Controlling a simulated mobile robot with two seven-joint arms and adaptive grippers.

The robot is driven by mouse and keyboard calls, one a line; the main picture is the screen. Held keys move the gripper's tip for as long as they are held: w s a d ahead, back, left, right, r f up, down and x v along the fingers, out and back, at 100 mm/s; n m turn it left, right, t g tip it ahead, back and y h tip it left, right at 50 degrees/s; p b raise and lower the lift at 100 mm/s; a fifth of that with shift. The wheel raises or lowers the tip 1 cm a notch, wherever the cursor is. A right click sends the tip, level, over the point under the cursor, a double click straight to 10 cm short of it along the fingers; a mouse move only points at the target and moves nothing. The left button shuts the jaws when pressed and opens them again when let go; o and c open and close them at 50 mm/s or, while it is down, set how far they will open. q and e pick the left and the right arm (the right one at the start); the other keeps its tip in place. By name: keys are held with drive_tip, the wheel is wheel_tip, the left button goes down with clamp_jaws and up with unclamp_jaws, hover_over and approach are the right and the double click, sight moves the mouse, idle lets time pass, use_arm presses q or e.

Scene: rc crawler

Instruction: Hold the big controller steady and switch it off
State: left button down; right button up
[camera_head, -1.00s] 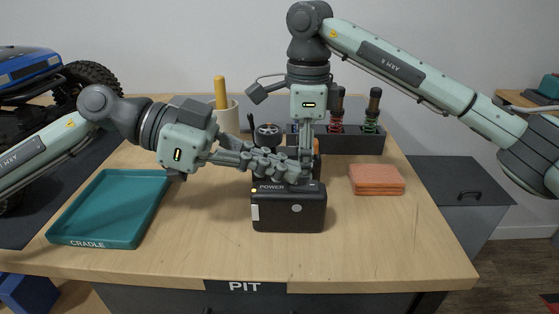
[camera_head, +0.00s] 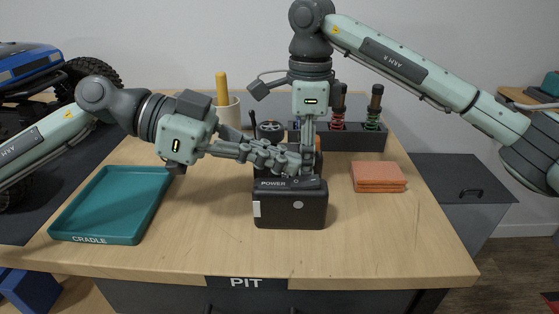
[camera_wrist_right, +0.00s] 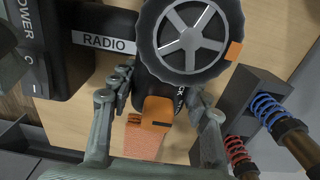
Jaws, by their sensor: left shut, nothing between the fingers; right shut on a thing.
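The big controller is a black box marked POWER (camera_head: 291,206), with a dark wheel (camera_head: 270,130) and an orange part behind it. The wrist view shows the spoked wheel (camera_wrist_right: 190,38) and the orange part (camera_wrist_right: 157,112). My right gripper (camera_head: 307,160) reaches straight down behind the box. In the wrist view its fingers (camera_wrist_right: 158,108) are shut around the dark upright part below the wheel. My left gripper (camera_head: 303,168) is shut and empty, its tips just above the box top beside the POWER mark. Its fingers hide part of the controller.
A teal CRADLE tray (camera_head: 112,205) lies left and terracotta pads (camera_head: 378,178) lie right. A dark rack with coil shocks (camera_head: 372,112) and a cup with a yellow handle (camera_head: 222,88) stand behind. The blue crawler (camera_head: 38,72) is far left. Front tabletop is clear.

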use_arm(q)
drive_tip(key=shift+r, duration=0.35)
drive_tip(key=r, duration=0.1)
drive_tip(key=a+r, duration=0.1)
drive_tip(key=r, duration=0.1)
drive_tip(key=shift+w+a+r, duration=0.1)
drive_tip(key=shift+a+r, duration=0.1)
drive_tip(key=shift+a, duration=0.2)
drive_tip(key=f+v, duration=0.2)
drive_tip(key=v, duration=0.6)
drive_tip(key=shift+a, duration=0.55)
drive_tip(key=shift+r, duration=0.1)
use_arm(e)
drive_tip(key=o, duration=1.6)
drive_tip(key=shift+c, duration=0.2)
